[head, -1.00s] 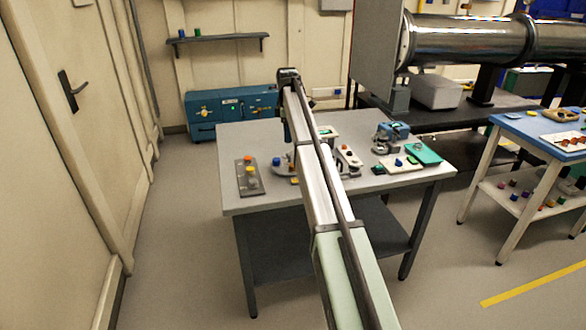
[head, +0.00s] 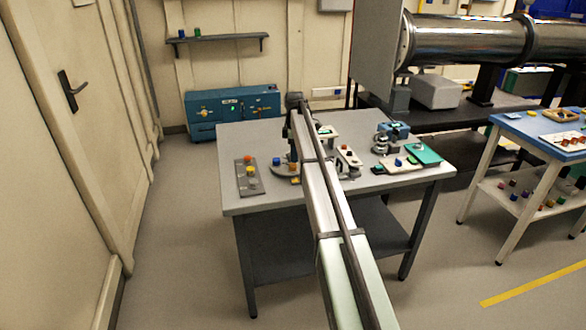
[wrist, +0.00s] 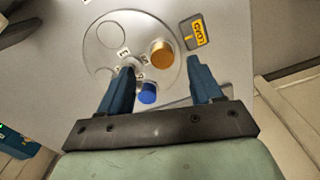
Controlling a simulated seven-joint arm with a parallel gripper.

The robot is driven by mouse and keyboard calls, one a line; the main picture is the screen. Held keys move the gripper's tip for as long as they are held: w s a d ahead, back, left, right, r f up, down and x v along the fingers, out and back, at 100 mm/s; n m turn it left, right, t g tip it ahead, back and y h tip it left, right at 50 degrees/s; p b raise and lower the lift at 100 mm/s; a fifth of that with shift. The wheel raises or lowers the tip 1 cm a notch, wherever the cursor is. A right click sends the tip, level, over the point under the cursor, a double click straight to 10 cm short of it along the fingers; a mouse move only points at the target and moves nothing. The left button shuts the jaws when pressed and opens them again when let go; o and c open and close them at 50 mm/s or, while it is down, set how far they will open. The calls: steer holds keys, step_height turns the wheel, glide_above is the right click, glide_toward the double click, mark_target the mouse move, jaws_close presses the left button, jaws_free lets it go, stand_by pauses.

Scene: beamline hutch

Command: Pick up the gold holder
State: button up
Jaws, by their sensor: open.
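A gold-orange round holder (wrist: 162,53) stands on a clear round plate (wrist: 108,53) in the wrist view. In the head view it shows as a small orange spot (head: 294,166) beside my arm. A blue holder (wrist: 148,93) stands on the same plate, close to my left finger. My gripper (wrist: 161,67) is open and empty, with its blue fingers on either side of the view. The gold-orange holder appears between and just past the fingertips, apart from them. The height gap is hard to tell. In the head view my arm hides part of the plate.
A yellow-and-dark label (wrist: 196,33) lies beside the plate. A dark tray (head: 242,185) with orange-red and yellow pieces is at the left of the grey table (head: 290,203). A white block (head: 349,155), a microscope-like device (head: 380,146) and a green tray (head: 424,153) stand to the right.

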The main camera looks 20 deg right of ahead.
mark_target(294, 164)
step_height(294, 164, down, 5)
steer(key=shift+s+a+r, duration=0.1)
steer(key=shift+a, duration=0.05)
steer(key=c, duration=1.1)
steer(key=shift+c, duration=0.2)
steer(key=shift+r, duration=0.1)
step_height(294, 164, up, 10)
